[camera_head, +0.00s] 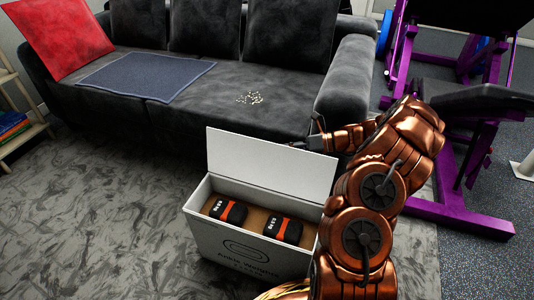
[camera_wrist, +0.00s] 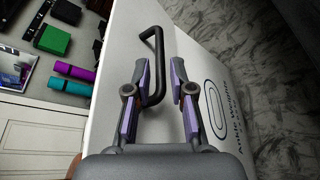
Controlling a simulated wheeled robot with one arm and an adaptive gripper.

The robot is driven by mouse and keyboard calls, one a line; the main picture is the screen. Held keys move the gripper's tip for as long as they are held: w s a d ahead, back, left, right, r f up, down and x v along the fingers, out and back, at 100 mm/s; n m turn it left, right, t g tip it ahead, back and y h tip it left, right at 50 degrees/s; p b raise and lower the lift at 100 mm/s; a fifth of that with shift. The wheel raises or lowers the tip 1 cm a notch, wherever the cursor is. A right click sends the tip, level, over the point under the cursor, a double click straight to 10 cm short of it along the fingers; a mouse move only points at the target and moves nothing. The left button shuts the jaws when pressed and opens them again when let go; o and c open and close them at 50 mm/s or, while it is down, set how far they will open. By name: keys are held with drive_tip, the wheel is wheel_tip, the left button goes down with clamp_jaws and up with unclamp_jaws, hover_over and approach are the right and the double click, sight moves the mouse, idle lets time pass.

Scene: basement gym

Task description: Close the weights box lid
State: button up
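The white weights box (camera_head: 228,243) stands on the floor in front of the sofa, with "Ankle Weights" and an oval mark on its front. Its white lid (camera_head: 262,160) is open, standing roughly upright at the back. Two black and orange ankle weights (camera_head: 229,212) (camera_head: 282,229) lie inside. My gripper (camera_head: 305,144) is at the lid's right edge in the head view. In the wrist view my gripper (camera_wrist: 160,72) is open, its fingers on either side of a black handle (camera_wrist: 158,66) on a white panel. I cannot tell whether they touch it.
A dark sofa (camera_head: 255,75) stands behind the box, with a red cushion (camera_head: 58,38) and a grey-blue cloth (camera_head: 147,76). Purple gym equipment (camera_head: 450,200) is on the right. A shelf (camera_head: 22,138) is at the left edge. Patterned floor left of the box is clear.

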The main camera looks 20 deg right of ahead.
sight(268, 151)
drive_tip(key=b+x, duration=0.2)
drive_tip(key=x, duration=0.4)
drive_tip(key=shift+c, duration=0.4)
clamp_jaws()
